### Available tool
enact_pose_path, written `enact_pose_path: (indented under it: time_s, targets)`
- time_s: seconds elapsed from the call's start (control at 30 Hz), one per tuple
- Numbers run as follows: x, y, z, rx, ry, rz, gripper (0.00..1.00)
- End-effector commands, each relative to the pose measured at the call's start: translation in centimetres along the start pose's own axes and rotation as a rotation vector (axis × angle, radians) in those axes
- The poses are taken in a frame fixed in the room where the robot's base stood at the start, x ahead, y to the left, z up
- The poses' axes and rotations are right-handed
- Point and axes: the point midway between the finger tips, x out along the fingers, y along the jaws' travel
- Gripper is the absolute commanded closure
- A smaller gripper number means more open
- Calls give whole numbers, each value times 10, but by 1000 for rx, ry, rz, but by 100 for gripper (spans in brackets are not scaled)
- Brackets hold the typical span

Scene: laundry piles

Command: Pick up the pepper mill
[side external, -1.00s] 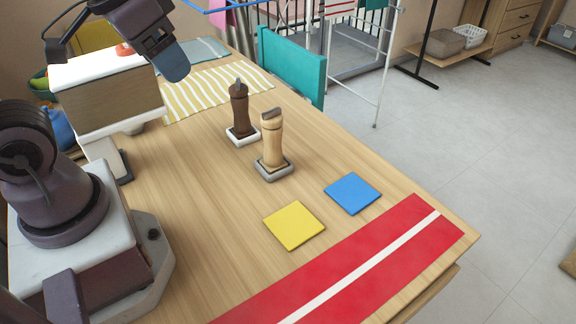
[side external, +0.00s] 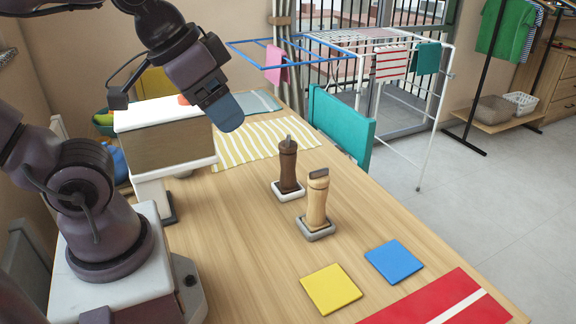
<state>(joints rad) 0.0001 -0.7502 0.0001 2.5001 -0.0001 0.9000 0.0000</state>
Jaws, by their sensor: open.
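Two wooden mills stand upright on the table. The dark brown mill (side external: 288,167) stands on a small white coaster (side external: 289,195), farther back. The light wood mill (side external: 317,203) stands on a grey coaster (side external: 316,232), nearer and a little to the right. I cannot tell by marking which one holds pepper. My gripper (side external: 226,113) hangs in the air left of and above the dark mill, open and apart from both mills. Its fingers appear side-on with a blue-grey end, so the gap between them is hidden.
A white-topped box stand (side external: 166,133) is under and left of my gripper. A striped cloth (side external: 262,143) lies behind the mills. Yellow (side external: 331,289) and blue (side external: 394,262) squares and a red runner (side external: 450,304) lie in front. A teal chair back (side external: 341,124) stands at the table's right edge.

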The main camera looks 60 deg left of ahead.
Motion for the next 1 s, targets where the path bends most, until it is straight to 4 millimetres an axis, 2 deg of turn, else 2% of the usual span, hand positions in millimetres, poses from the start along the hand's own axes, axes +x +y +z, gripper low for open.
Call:
enact_pose_path:
  time_s: [0.2, 0.3, 0.6, 0.77, 0.87, 1.0]
  targets:
    - [0, 0, 0, 0, 0, 0, 32]
    - [0, 0, 0, 0, 0, 0, 21]
    - [4, 1, 1, 4, -21, 3, 21]
    - [28, -5, -2, -26, -141, 15, 21]
    - [51, -18, -14, -85, -223, 6, 21]
    - [89, -45, -35, -237, -299, -53, 21]
